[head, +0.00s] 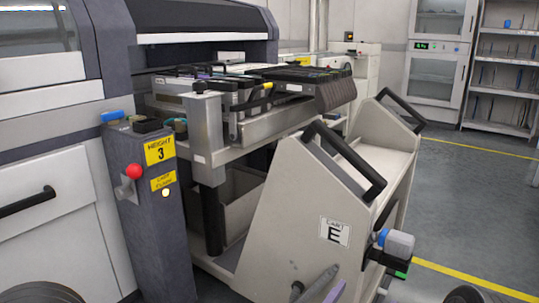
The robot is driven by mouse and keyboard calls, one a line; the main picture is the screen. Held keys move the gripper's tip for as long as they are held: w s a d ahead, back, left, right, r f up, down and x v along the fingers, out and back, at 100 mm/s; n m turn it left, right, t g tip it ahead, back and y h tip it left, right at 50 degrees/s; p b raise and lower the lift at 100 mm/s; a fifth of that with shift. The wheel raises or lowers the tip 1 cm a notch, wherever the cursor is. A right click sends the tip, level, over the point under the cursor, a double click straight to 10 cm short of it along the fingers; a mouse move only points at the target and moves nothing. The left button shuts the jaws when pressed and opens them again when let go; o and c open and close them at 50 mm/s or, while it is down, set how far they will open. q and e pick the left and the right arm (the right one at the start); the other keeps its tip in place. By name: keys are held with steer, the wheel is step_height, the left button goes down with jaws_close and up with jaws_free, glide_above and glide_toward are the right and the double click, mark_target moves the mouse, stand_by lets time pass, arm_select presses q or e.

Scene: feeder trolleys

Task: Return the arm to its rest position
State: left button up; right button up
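Neither of my grippers can be made out in the head view. Dark rounded shapes, which look like parts of my arms, show at the bottom left and bottom right edges. A pale feeder trolley (290,215) labelled "CART E" stands at the machine (55,150), with two black handles (345,160) on its sloped top. Feeders (290,80) lie in its upper rack. Slim grey shapes rise at the bottom edge in front of the trolley; I cannot tell what they are.
A dark post (150,215) with a red knob (133,171) and yellow "HEIGHT 3" label (160,150) stands left of the trolley. A grey and blue part (397,243) juts from the trolley's right side. Grey floor (475,210) is clear at right, before a cabinet (437,75) and shelves (505,80).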

arm_select(q)
steer(key=w+a+f+n+g+y+p, duration=0.1)
steer(key=a+f+n+g+y, duration=0.15)
steer(key=a+f, duration=0.65)
steer(key=w+a+f+n+g+y+p, duration=0.1)
steer(key=a+f+n+g+y, duration=0.3)
steer(key=f, duration=1)
steer(key=s+a+f+n+g+p, duration=0.2)
steer(key=s+a+f+g, duration=0.4)
steer(key=s+a+f, duration=0.9)
steer(key=s+d+r+p, duration=0.1)
steer(key=s+r+p, duration=0.1)
steer(key=r+p, duration=1.6)
steer(key=s+d+r+p, duration=0.1)
steer(key=s+r+p, duration=0.2)
steer(key=r+p, duration=1.6)
steer(key=shift+s+d+g+h+p, duration=0.25)
steer(key=shift+g+h+p, duration=0.15)
steer(key=shift+p, duration=0.25)
arm_select(e)
steer(key=s+a+r, duration=0.1)
steer(key=s+r, duration=0.1)
steer(key=r, duration=1.9)
steer(key=s+a+r+g, duration=0.1)
steer(key=s+r, duration=0.1)
steer(key=r, duration=1.9)
steer(key=shift+n, duration=0.3)
arm_select(q)
steer(key=shift+f, duration=0.1)
